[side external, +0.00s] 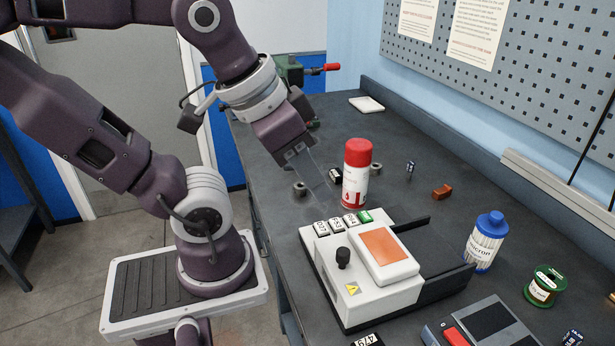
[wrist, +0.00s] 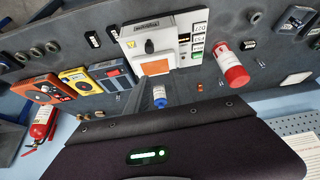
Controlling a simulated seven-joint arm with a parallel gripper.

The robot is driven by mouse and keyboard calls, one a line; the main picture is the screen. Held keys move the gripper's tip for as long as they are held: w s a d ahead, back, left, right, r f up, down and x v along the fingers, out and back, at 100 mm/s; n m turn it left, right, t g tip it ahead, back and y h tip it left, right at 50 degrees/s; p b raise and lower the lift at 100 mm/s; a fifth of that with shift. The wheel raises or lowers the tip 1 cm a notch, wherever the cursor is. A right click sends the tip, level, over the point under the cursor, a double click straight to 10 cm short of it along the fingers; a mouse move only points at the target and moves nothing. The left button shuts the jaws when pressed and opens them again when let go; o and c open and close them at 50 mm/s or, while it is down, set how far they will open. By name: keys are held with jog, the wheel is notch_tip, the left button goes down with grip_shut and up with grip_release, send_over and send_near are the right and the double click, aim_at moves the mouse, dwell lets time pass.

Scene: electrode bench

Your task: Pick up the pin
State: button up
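I cannot make out with certainty which thing is the pin; no clear pin shape shows in either view. My gripper (side external: 312,172) is above the bench in the side view, left of a red-capped white can (side external: 356,190). Its fingers look thin and faint, and I cannot tell the gap between them. No held object can be made out. Small dark and metallic pieces lie on the bench, including a round one (side external: 300,189) near the gripper.
A white device (side external: 350,300) with an orange screen and black knob fills the middle front. A blue-capped bottle (side external: 485,245), green spool (side external: 545,288) and brown block (side external: 443,191) stand to its right. Coloured meters (wrist: 75,82) lie left in the wrist view. The far bench is fairly clear.

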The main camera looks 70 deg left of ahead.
jog(key=shift+s+d+f, duration=0.15)
jog(key=shift+s+f, duration=0.05)
jog(key=shift+s, duration=0.1)
jog(key=o, duration=0.4)
